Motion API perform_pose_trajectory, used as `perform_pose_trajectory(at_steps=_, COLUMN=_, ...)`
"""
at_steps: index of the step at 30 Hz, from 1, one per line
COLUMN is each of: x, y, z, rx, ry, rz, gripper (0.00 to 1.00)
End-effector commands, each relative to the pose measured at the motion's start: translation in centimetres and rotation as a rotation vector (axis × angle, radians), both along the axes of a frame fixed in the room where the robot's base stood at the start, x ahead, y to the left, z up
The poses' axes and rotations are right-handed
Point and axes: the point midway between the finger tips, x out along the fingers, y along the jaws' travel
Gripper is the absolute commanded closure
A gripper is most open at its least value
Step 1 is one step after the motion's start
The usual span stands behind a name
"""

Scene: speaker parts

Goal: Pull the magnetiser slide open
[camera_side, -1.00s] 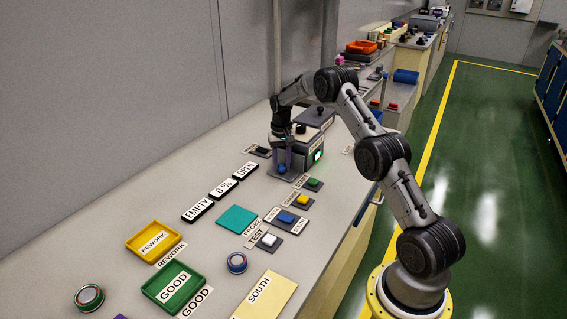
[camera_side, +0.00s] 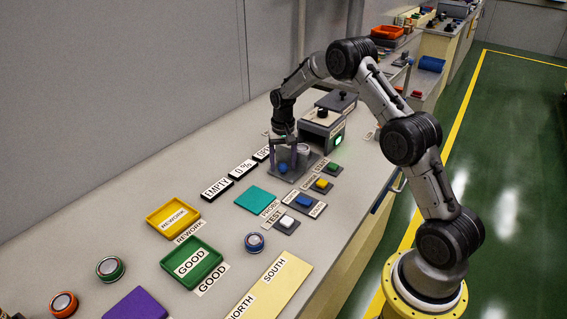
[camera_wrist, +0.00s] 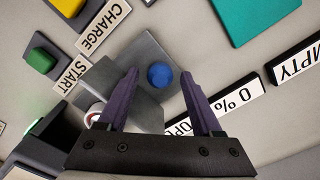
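The magnetiser (camera_side: 322,132) is a grey box with a dark knob on top and a lit green lamp on its front. Its slide (camera_side: 300,173), a flat grey plate, stands out from the box towards the trays. The blue knob (camera_side: 283,168) sits near the slide's outer end. A pale round item (camera_side: 303,149) shows at the slide's box end; it appears in the wrist view with a red part (camera_wrist: 93,114). My gripper (camera_side: 284,158) is over the slide. In the wrist view, its purple fingers (camera_wrist: 160,73) straddle the blue knob (camera_wrist: 160,75) with gaps on both sides.
The label blocks EMPTY (camera_side: 217,188), 0 % (camera_side: 242,169) and a partly hidden OPEN (camera_side: 262,153) lie left of the slide. START (camera_side: 327,168) and CHARGE (camera_side: 322,184) buttons lie to its right. A teal pad (camera_side: 257,200) and trays stand nearer the camera.

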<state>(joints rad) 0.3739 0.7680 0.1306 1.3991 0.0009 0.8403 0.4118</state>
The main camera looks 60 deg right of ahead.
Motion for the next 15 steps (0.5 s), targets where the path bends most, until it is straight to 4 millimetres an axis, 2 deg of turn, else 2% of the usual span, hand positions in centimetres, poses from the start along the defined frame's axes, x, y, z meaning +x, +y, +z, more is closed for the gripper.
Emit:
perform_pose_trajectory(at_steps=10, x=-0.1, y=0.0, z=0.2, rx=0.001, ry=0.002, rz=0.001, gripper=0.31)
perform_pose_trajectory(at_steps=15, x=0.0, y=-0.1, z=2.1, rx=-0.001, ry=-0.001, rz=0.001, gripper=0.31)
